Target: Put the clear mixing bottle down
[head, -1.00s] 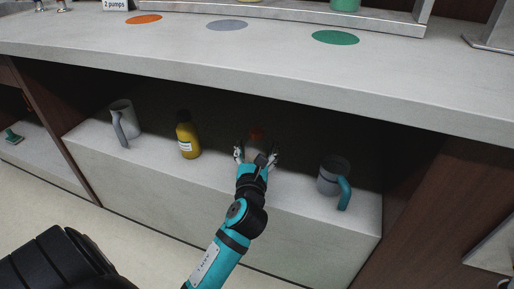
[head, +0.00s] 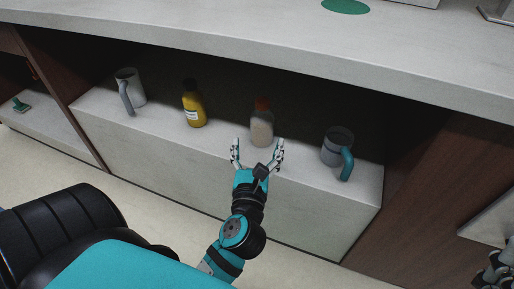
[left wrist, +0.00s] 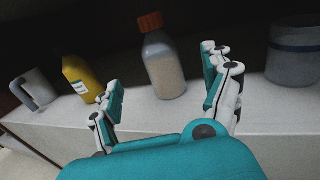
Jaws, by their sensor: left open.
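The clear mixing bottle (head: 262,129), with an orange cap and pale contents, stands upright on the lower shelf below the counter. It also shows in the left wrist view (left wrist: 164,70), upright beyond my fingers. My left gripper (head: 259,148) is open and empty, in front of the bottle near the shelf's front edge. In the left wrist view its fingers (left wrist: 163,84) are spread wide, one to each side of the bottle's outline, and do not close on it. A small part of what looks like my right gripper (head: 494,271) shows at the right edge; its fingers are unclear.
A yellow bottle (head: 193,108) and a grey-white mug (head: 131,88) stand to the left on the shelf (head: 150,126). A grey mug (head: 335,147) with a teal handle stands to the right. The counter (head: 300,50) overhangs the shelf.

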